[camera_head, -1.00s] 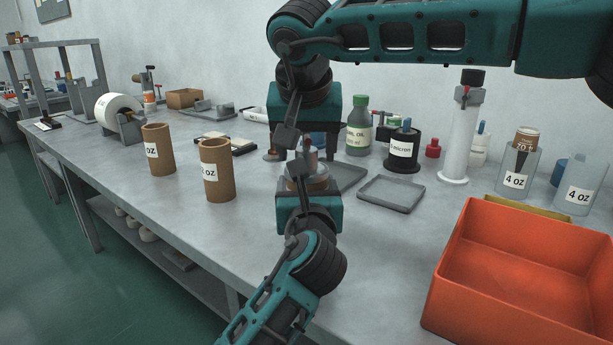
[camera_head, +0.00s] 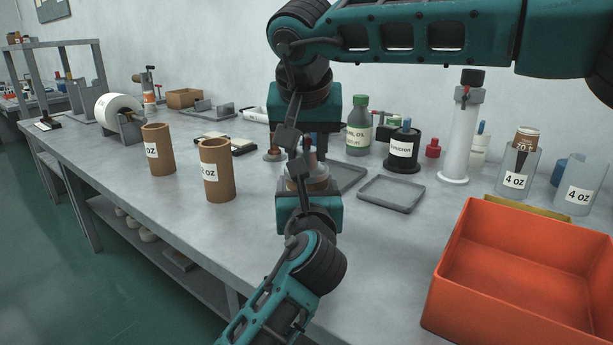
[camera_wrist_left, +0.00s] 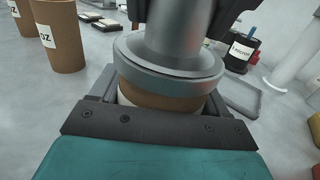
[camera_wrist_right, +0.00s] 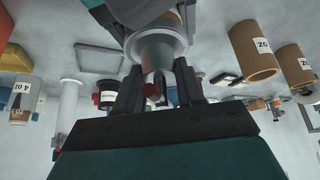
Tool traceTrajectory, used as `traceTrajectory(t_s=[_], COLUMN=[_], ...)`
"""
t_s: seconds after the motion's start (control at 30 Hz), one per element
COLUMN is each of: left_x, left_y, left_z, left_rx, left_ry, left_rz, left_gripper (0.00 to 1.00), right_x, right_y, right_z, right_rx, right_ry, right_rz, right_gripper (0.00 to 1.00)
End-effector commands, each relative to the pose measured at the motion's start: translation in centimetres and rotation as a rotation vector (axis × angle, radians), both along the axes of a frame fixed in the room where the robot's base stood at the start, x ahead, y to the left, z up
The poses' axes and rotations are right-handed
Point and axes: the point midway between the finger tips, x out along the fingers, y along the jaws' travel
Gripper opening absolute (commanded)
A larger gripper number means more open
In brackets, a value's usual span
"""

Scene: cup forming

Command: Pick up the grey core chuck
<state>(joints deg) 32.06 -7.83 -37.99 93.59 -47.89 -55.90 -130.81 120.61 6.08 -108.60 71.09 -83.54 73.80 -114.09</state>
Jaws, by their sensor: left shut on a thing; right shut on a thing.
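The grey core chuck (camera_wrist_left: 172,60), a smooth metal cylinder with a wide round flange, stands over a brown cardboard tube (camera_wrist_left: 170,100) in the left wrist view. My left gripper (camera_head: 306,182) is shut around this tube. My right gripper (camera_head: 308,150) comes from above and is shut on the chuck. In the right wrist view the chuck (camera_wrist_right: 157,48) shows between and beyond its two dark fingers. Where the fingers touch the chuck is partly hidden in the head view by my wrists. The flange appears to rest on the tube's rim.
Two brown 4 oz tubes (camera_head: 217,172) stand to the left. A flat grey tray (camera_head: 391,194), a black micron can (camera_head: 404,150) and a white column (camera_head: 460,135) are to the right. An orange bin (camera_head: 530,265) fills the front right. The front left tabletop is clear.

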Motion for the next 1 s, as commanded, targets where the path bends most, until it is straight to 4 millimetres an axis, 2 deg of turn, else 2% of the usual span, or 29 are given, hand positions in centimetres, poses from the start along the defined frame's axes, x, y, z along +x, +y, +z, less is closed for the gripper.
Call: traceTrajectory(t_s=[0.47, 0.63, 0.77, 1.0], left_x=[0.0, 0.0, 0.0, 0.0], left_y=[0.0, 0.0, 0.0, 0.0], left_z=[0.0, 0.0, 0.0, -0.1], left_rx=[0.000, 0.000, 0.000, 0.000], left_ry=[0.001, 0.001, 0.001, 0.002], left_rz=[0.000, 0.000, 0.000, 0.000], left_gripper=[0.42, 0.42, 0.42, 0.42], right_x=[0.1, 0.1, 0.1, 0.0], right_y=[0.0, 0.0, 0.0, 0.1], right_z=[0.2, 1.3, 3.6, 10.6], right_rx=[0.003, 0.003, 0.005, 0.005], right_ry=[-0.003, -0.006, -0.007, -0.007], right_rz=[-0.001, -0.002, -0.003, -0.004], right_gripper=[0.00, 0.00, 0.00, 0.00])
